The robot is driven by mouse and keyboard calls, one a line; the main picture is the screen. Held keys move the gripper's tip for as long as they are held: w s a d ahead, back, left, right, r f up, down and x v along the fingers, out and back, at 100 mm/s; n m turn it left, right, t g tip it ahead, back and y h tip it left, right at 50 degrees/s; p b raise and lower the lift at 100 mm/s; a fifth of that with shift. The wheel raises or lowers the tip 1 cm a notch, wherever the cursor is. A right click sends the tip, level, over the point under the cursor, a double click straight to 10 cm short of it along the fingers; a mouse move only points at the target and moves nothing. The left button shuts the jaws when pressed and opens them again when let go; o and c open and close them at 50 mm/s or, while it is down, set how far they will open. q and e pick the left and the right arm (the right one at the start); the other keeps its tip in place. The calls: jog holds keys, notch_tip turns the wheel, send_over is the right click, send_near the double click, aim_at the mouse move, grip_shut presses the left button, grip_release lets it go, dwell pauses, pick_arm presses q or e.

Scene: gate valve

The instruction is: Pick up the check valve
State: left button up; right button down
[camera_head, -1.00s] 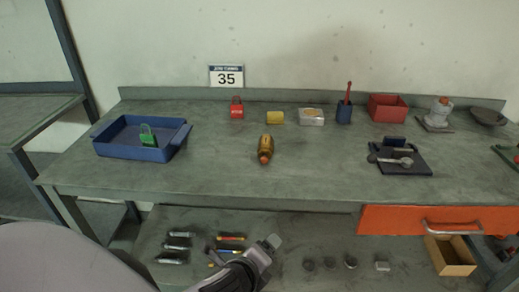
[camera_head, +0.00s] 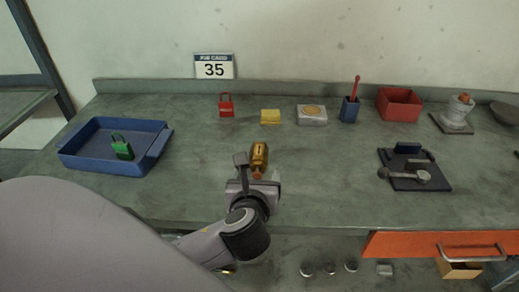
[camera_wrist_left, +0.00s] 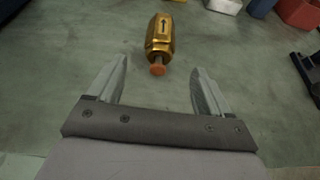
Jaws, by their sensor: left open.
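The check valve is a brass-gold body with an arrow on top and an orange-brown near end. It lies on the workbench in the head view (camera_head: 259,156), and it also shows in the left wrist view (camera_wrist_left: 159,38). My left gripper (camera_head: 258,172) is at the near side of the valve. In the left wrist view the left gripper's two fingers (camera_wrist_left: 154,88) are apart with bare bench between them. The valve lies just beyond the fingertips, roughly centred between them. My right gripper is not in view.
A blue tray (camera_head: 90,158) with a green padlock (camera_head: 122,149) stands at the left. A red padlock (camera_head: 226,106), yellow block (camera_head: 270,117), white box (camera_head: 312,116), blue cup (camera_head: 349,110) and red bin (camera_head: 399,105) line the back. A dark plate with tools (camera_head: 436,179) lies right.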

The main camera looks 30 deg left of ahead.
aim_at(258, 167)
pick_arm(q)
jog(key=x, duration=0.6)
jog(key=shift+w+a+f, duration=0.1)
jog(key=shift+w+f, duration=0.1)
jog(key=shift+f, duration=0.05)
jog(key=shift+r, duration=0.1)
grip_shut()
